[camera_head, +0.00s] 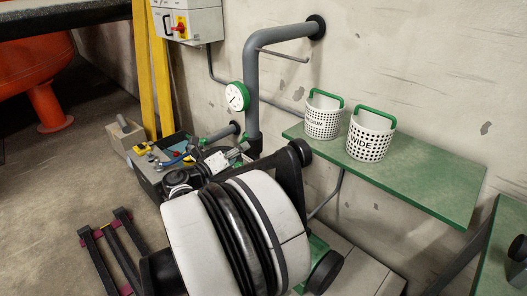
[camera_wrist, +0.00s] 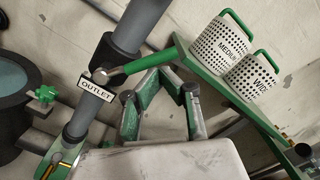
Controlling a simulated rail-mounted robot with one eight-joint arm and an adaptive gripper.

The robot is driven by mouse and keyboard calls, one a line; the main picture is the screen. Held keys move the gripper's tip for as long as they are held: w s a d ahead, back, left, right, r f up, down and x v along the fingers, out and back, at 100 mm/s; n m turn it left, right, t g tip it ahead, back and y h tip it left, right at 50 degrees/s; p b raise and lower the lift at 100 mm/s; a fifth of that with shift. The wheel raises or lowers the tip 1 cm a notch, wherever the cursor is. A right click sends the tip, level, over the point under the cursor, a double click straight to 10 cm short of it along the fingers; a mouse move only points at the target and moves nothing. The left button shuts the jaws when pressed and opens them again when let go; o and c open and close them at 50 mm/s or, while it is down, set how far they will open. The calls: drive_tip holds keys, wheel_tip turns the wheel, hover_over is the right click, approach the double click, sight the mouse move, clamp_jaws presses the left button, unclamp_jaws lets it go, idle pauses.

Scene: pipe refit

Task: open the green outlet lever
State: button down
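The green outlet lever (camera_wrist: 146,62) shows in the wrist view. It reaches up and right from a grey hub on a slanting grey pipe (camera_wrist: 139,22), beside the white OUTLET label (camera_wrist: 96,87). My gripper (camera_wrist: 162,71) has its bent fingers drawn together at the tips, and nothing shows between them. The tips appear just below the lever's handle; I cannot tell if they touch it. In the head view my arm hides most of the lever area, and the gripper cannot be made out clearly there.
A green shelf (camera_head: 425,185) carries two white perforated baskets, MEDIUM (camera_head: 323,120) and WIDE (camera_head: 369,139). A pressure gauge (camera_head: 237,96) sits on the wall pipe (camera_head: 251,75). A green star-shaped knob (camera_wrist: 45,94) shows left in the wrist view. A crate of parts (camera_head: 153,178) stands behind my arm.

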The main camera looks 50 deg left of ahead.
drive_tip(key=shift+s+a+r, duration=0.15)
drive_tip(key=shift+a+r, duration=0.55)
drive_tip(key=shift+a, duration=0.15)
drive_tip(key=shift+s+a+r+p, duration=0.1)
drive_tip(key=shift+a+r+p, duration=0.15)
drive_tip(key=shift+a, duration=0.35)
drive_tip(key=shift+a+r+p, duration=0.1)
drive_tip(key=shift+a+r, duration=0.2)
drive_tip(key=shift+a, duration=0.4)
drive_tip(key=s+d+p, duration=0.2)
drive_tip(key=s+d, duration=0.3)
drive_tip(key=s, duration=0.5)
drive_tip(key=shift+s+d, duration=0.15)
drive_tip(key=shift+s, duration=0.1)
